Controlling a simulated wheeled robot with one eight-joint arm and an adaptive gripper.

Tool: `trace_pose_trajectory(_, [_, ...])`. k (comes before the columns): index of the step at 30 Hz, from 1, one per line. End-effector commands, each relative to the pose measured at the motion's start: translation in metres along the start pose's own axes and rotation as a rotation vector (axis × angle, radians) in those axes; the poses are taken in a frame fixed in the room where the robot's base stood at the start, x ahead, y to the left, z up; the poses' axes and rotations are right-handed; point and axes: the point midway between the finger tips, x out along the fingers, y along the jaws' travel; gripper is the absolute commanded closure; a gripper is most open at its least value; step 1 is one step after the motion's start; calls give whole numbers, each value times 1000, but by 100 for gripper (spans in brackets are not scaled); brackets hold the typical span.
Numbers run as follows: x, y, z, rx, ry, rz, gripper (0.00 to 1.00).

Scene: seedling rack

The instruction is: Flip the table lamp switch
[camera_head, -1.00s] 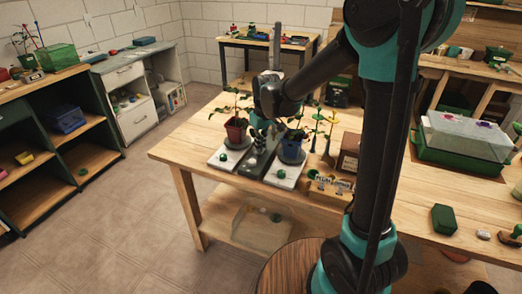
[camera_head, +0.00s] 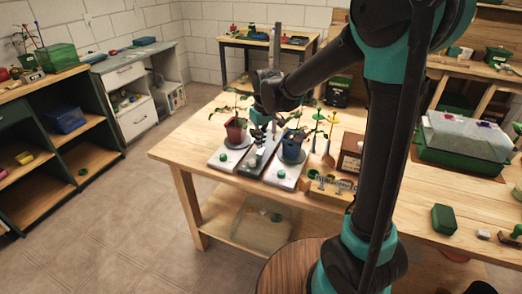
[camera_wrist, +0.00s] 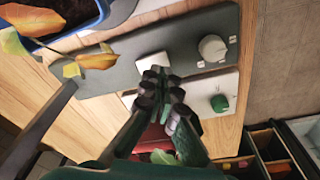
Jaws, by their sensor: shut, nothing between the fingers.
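The lamp has a dark grey base plate (camera_wrist: 110,72) and an upright grey post (camera_head: 276,45). In the head view the base (camera_head: 254,163) lies between two potted plants. In the wrist view a white rectangular switch (camera_wrist: 152,62) and a round grey knob (camera_wrist: 212,47) sit on the base. My gripper (camera_wrist: 165,76) is shut and empty, its fingertips right at the white switch and covering its lower part. I cannot tell whether they touch it. In the head view my gripper (camera_head: 275,124) is over the base, partly hidden by leaves.
A red pot (camera_head: 236,132) stands left of the base and a blue pot (camera_head: 292,149) right of it, each on a white plate with a green knob (camera_head: 281,173). Leaves hang close to my gripper. A wooden holder (camera_head: 330,189) stands at the right front.

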Motion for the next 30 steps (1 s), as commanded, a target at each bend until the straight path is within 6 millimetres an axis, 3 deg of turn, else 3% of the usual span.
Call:
trace_pose_trajectory(18, [-43,0,-6,0,0,0,100])
trace_pose_trajectory(30, [-46,0,-7,0,0,0,100])
